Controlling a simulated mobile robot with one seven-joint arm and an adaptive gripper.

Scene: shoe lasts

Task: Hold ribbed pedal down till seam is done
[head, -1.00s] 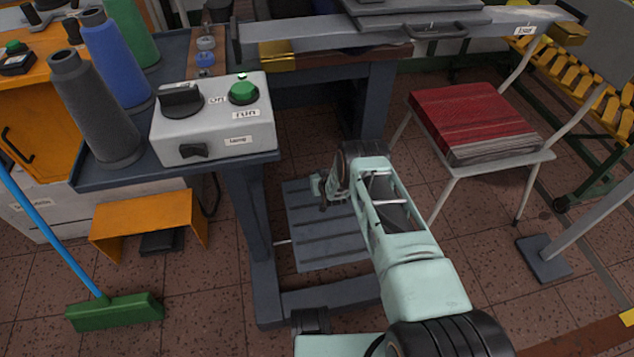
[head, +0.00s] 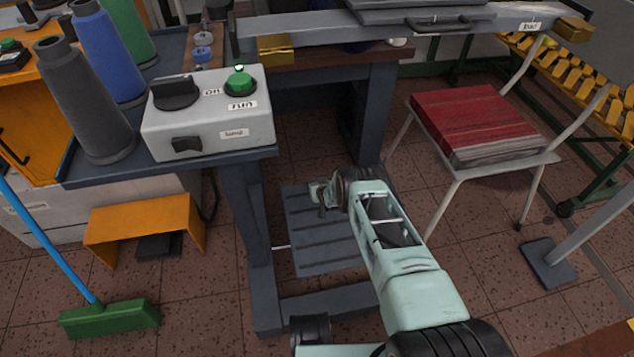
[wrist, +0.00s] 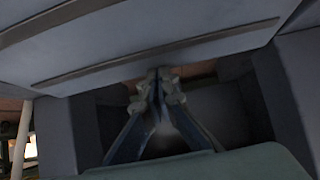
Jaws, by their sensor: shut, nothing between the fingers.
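The ribbed pedal (head: 322,246) is a blue-grey plate with raised ribs, low under the sewing table, between its legs. My arm reaches down over its right part and hides some of it. My gripper (head: 322,208) is over the pedal's upper part, pointing down. In the wrist view the ribbed plate (wrist: 140,40) fills the top, and my gripper (wrist: 157,75) has its fingertips together at the plate's lower edge, with nothing between them. I cannot tell whether the tips press on the plate.
A control box (head: 208,115) with a dark knob, a green run button (head: 241,84) and a lamp switch stands on the table. A smaller dark pedal (head: 158,246) sits under an orange cover (head: 145,225). A chair with red cloth (head: 478,120) stands right; a green broom (head: 110,318) is left.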

